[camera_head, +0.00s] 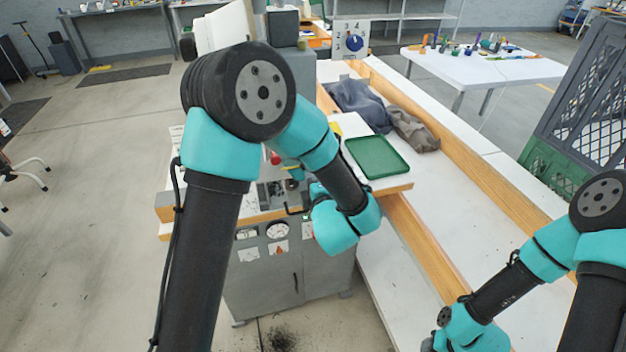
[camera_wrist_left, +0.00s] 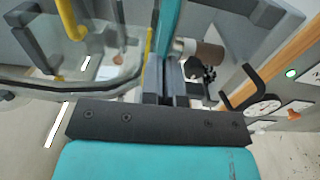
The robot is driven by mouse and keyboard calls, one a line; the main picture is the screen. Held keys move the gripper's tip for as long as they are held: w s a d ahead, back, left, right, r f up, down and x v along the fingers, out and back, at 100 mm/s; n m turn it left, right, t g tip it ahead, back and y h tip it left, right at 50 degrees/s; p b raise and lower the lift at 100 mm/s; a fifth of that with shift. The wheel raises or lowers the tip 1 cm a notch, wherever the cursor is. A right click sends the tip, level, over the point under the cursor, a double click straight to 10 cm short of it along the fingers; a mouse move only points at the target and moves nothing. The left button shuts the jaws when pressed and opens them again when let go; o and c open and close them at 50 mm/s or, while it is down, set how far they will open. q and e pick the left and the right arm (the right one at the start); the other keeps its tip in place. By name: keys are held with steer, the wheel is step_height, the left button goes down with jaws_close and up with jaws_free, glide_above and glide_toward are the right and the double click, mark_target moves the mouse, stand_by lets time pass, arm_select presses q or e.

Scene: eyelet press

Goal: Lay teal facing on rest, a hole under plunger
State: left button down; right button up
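A narrow teal strip, which looks like the teal facing seen edge-on (camera_wrist_left: 170,28), runs up from between the dark fingers of my left gripper (camera_wrist_left: 167,90) in the left wrist view. The fingers look closed on it. In the head view my left arm covers most of the press, and the left fingers are hard to make out near its front. A brown and silver cylinder (camera_wrist_left: 207,52), perhaps the plunger, stands just right of the strip in the wrist view. The rest and the facing's holes cannot be made out.
The press stands on a grey cabinet (camera_head: 262,280) with gauges. A green tray (camera_head: 377,156) lies right of it, with dark cloth (camera_head: 358,105) behind. Clear guard panels and a yellow bar (camera_wrist_left: 148,42) stand close to my left gripper. The white bench at right has bare room.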

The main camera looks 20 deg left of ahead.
arm_select(q)
steer(key=c, duration=1.3)
jaws_free()
steer(key=shift+v, duration=3.5)
steer(key=shift+f, duration=0.1)
